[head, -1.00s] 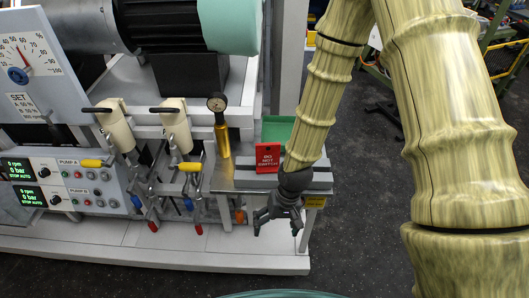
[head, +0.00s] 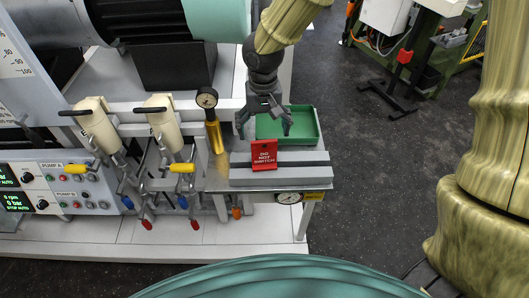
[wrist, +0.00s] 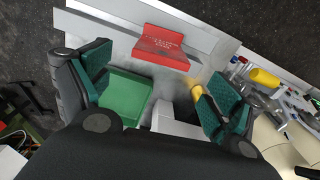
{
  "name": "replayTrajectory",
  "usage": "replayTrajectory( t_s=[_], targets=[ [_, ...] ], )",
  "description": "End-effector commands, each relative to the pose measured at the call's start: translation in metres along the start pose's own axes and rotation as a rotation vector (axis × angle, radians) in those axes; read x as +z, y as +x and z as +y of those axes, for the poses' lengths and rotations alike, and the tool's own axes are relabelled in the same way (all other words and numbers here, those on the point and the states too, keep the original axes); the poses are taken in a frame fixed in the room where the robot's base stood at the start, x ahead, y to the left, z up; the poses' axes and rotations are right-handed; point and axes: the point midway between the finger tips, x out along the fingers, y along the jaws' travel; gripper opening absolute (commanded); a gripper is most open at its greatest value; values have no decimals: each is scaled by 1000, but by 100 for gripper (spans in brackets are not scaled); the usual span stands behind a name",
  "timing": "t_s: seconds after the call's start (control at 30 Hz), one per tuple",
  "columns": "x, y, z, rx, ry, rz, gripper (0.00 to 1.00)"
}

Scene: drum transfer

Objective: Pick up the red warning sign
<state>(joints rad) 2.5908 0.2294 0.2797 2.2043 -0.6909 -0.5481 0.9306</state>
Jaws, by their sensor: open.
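The red warning sign (head: 264,155) reads "DO NOT SWITCH" and stands upright on a grey slotted block (head: 300,172) on a small metal shelf. In the wrist view the red sign (wrist: 162,47) lies beyond the fingertips, roughly between them. My gripper (head: 264,127) is open and empty, above and just behind the sign, beside the green tray. In the wrist view its two teal-padded fingers (wrist: 158,95) are spread wide. Nothing is between the pads, and the sign is apart from them.
A green tray (head: 313,136) sits behind the block. A yellow-bodied gauge (head: 213,133) stands left of the sign. Further left are cream cylinders (head: 166,124) and valves with yellow handles (head: 182,168). A dial gauge (head: 289,198) is below the shelf's front edge.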

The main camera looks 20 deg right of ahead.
Motion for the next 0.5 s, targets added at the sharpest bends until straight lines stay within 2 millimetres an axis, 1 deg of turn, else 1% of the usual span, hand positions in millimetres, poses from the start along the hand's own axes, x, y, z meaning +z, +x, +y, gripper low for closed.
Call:
replayTrajectory(
  t_s=[0.1,0.23,0.33,0.5],
  targets=[
    [1,16,-3,0,-6,-4,92],
    [1,30,-4,1,-7,-3,92],
    [1,36,-3,1,-6,-2,92],
    [1,42,-2,-1,-4,-2,92]
  ],
)
